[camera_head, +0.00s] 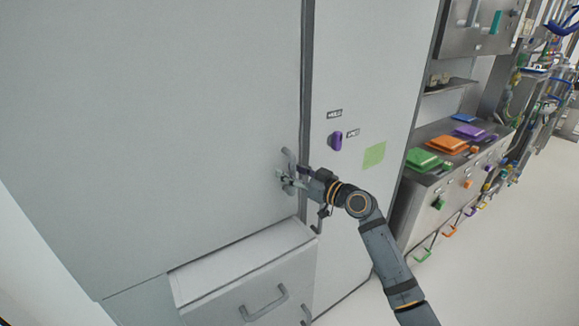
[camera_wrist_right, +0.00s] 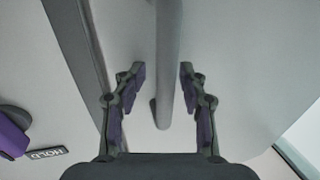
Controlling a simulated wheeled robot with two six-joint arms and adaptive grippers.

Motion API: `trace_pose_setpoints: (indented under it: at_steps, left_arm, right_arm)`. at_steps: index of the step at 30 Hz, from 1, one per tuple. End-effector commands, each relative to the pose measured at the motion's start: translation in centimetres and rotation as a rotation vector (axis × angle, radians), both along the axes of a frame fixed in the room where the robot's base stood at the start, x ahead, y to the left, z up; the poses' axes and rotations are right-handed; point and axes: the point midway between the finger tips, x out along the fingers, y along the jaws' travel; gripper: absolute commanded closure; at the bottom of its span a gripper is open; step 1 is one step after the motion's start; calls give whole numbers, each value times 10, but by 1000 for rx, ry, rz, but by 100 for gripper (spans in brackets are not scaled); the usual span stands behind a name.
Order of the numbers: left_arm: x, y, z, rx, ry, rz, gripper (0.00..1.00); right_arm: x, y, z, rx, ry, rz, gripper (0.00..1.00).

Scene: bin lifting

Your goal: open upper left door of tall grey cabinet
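The upper left door (camera_head: 180,110) of the tall grey cabinet fills the left of the head view and looks shut. Its upright bar handle (camera_head: 289,160) is near its right edge, beside a dark vertical strip. My right gripper (camera_head: 288,182) is at this handle. In the right wrist view the handle bar (camera_wrist_right: 168,70) runs between the two purple-padded fingers of my right gripper (camera_wrist_right: 163,85). The fingers are spread, with a visible gap on each side of the bar. My left gripper is not in view.
A drawer front (camera_head: 250,300) with bar handles juts out below the door. A purple knob (camera_head: 336,140) and a green note (camera_head: 374,154) are on the panel to the right. Further right is a counter (camera_head: 425,190) with coloured lids. The floor (camera_head: 500,260) at right is clear.

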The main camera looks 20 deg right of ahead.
Motion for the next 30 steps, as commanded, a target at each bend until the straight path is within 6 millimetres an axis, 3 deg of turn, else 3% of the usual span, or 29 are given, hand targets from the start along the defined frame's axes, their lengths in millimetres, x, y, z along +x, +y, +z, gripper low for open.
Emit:
trace_pose_setpoints:
  at_steps: [9,10,19,30]
  left_arm:
    - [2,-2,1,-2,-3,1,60]
    - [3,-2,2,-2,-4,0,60]
    - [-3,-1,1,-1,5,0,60]
    - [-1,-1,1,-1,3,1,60]
  right_arm:
    - [4,4,2,2,-3,2,61]
    - [4,4,2,2,-3,2,58]
    - [4,3,2,1,-4,0,98]
    - [4,3,2,0,-4,-1,100]
